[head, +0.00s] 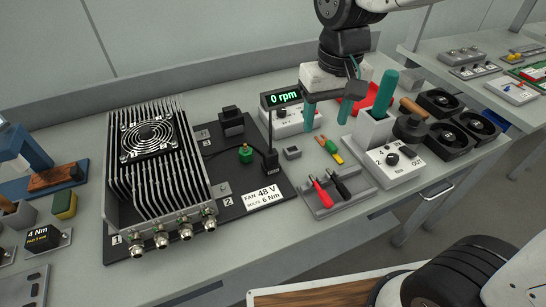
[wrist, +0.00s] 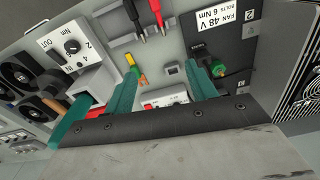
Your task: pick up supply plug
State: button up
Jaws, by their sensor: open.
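I cannot tell for certain which part is the supply plug. A black plug-like block (head: 271,160) with a thin dark lead rising from it stands at the right edge of the black mounting plate (head: 262,187). A green knob-like part (head: 245,154) sits left of it on the plate, and it also shows in the wrist view (wrist: 218,68). My gripper (head: 326,124) has two teal fingers, spread apart and empty, above the bench right of the plate.
A finned fan unit (head: 155,165) stands at left. Near my gripper are the rpm display box (head: 290,118), a yellow-green piece (head: 330,149), a tray with red and black probes (head: 338,197), a dial box (head: 388,160), a teal handle (head: 385,92) upright in a holder, and several black fans (head: 468,127).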

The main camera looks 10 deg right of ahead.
jog(key=n, duration=0.1)
send_over(271, 152)
jog(key=f, duration=0.7)
jog(key=shift+d, duration=0.2)
jog(key=f, duration=0.7)
jog(key=shift+a+f, duration=0.25)
jog(key=shift+f, duration=0.05)
jog(key=c, duration=1)
jog(key=shift+c, duration=0.2)
jog(key=shift+r, duration=0.15)
